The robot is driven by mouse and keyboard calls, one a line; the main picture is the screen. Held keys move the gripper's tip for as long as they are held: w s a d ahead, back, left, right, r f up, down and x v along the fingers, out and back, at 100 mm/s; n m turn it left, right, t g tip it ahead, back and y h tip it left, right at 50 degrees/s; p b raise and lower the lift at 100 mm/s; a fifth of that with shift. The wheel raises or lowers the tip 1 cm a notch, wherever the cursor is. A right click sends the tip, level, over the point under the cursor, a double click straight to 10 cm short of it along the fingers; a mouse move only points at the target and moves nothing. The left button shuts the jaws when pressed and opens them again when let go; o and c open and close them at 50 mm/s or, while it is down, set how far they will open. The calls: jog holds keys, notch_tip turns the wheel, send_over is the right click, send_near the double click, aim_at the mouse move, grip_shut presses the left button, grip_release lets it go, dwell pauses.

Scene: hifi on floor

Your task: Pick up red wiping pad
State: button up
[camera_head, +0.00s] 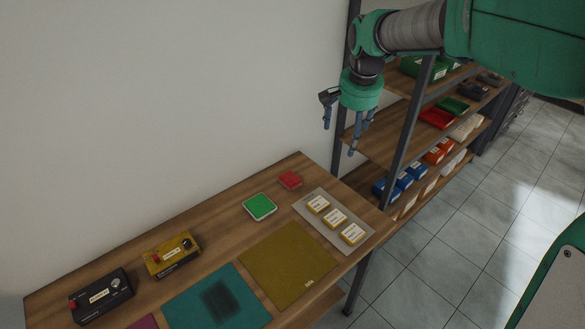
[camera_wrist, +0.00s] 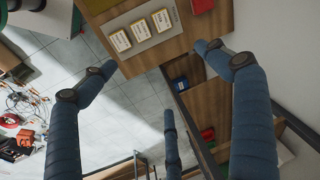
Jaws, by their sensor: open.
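The red wiping pad (camera_head: 289,180) lies flat near the far end of the wooden table, close to the wall. In the wrist view a red piece, which looks like the same pad (camera_wrist: 201,6), is cut off by the top edge. My gripper (camera_head: 346,138) is open and empty, with its fingers pointing down. It is in the air, above and to the right of the pad in the head view. In the wrist view the spread fingers (camera_wrist: 158,80) have nothing between them but the floor and table edge beyond.
A green pad (camera_head: 259,207) lies beside the red one. A grey tray (camera_head: 309,221) with three yellow-and-white boxes is to its right. Olive (camera_head: 285,268) and teal (camera_head: 185,304) mats and two control boxes lie nearer. A shelf rack (camera_head: 409,135) with bins stands beyond the table.

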jog(key=w+a+f+m+g+p, duration=0.1)
jog(key=w+a+f+m+p, duration=0.1)
jog(key=w+a+f, duration=0.7)
jog(key=w+a+f+m+g+p, duration=0.1)
jog(key=w+a+f+m+p, duration=0.1)
jog(key=w+a+f, duration=0.7)
notch_tip(320, 180, down, 7)
jog(key=w, duration=0.2)
jog(key=shift+w+g+p, duration=0.3)
jog(key=shift+w+p, duration=0.1)
send_over(290, 178)
jog(key=f, duration=0.8)
jog(key=shift+w+d+f, duration=0.2)
jog(key=shift+w+f, duration=0.05)
jog(key=shift+w, duration=0.05)
jog(key=shift+f, duration=0.15)
jog(key=shift+s+a+f+p, duration=0.1)
jog(key=shift+f+p, duration=0.1)
jog(key=shift+f, duration=1.05)
jog(key=shift+s+a+f+p, duration=0.1)
jog(key=shift+f+p, duration=0.1)
jog(key=shift+f, duration=1.05)
